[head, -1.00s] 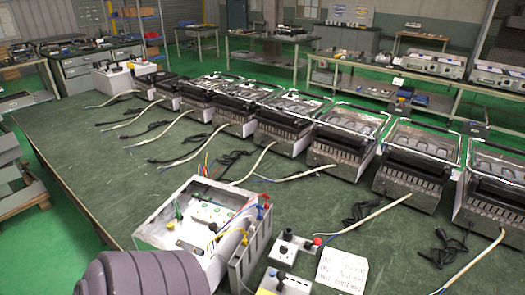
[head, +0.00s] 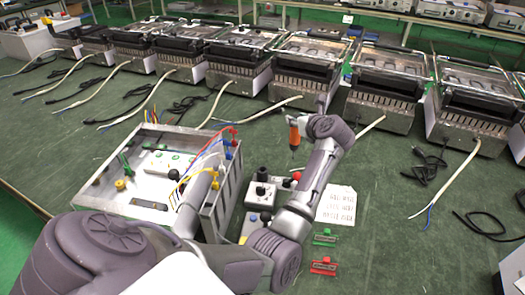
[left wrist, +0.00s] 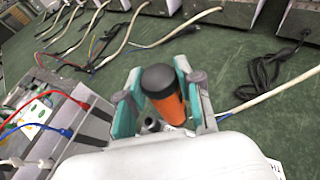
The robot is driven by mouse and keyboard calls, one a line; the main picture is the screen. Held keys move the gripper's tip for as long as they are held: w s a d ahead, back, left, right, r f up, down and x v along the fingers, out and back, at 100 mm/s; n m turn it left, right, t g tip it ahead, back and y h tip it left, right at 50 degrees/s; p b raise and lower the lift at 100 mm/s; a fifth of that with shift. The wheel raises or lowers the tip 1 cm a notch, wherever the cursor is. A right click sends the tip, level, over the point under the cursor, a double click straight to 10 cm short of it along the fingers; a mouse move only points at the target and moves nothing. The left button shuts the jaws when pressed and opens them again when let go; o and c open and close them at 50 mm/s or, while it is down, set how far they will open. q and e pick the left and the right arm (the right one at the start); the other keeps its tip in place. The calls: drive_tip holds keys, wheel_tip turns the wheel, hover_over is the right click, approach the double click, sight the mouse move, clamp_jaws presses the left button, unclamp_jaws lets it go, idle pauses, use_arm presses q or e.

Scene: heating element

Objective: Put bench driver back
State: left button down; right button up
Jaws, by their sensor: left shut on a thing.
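The bench driver has an orange handle (head: 294,133) and points down in the head view, above the mat beyond the control box. In the left wrist view its orange handle with a black end (left wrist: 169,95) sits between the teal finger pads. My left gripper (head: 305,118) is shut on this handle and holds it close to upright. In the wrist view the gripper (left wrist: 160,100) hides part of the driver. The driver's tip is hard to make out. My right gripper is not in view.
An open grey test box (head: 115,203) with coloured leads stands left of my arm. Control boxes (head: 262,190) and a paper note (head: 337,205) lie near the arm. A row of heater units (head: 385,100) with trailing cables lines the far side. Green and red pieces (head: 323,266) lie in front.

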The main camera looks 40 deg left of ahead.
use_arm(q)
drive_tip(key=s+a+f+p, duration=0.2)
drive_tip(key=s+a+f, duration=0.3)
drive_tip(key=a+f, duration=0.4)
drive_tip(key=shift+s+f, duration=0.3)
drive_tip(key=shift+f, duration=0.6)
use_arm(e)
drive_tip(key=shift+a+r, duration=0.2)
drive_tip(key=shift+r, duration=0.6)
use_arm(q)
drive_tip(key=shift+a, duration=0.1)
drive_tip(key=shift+f, duration=0.2)
drive_tip(key=c, duration=1.2)
unclamp_jaws()
drive_tip(key=shift+f, duration=0.15)
drive_tip(key=o, duration=0.4)
drive_tip(key=shift+o, duration=0.2)
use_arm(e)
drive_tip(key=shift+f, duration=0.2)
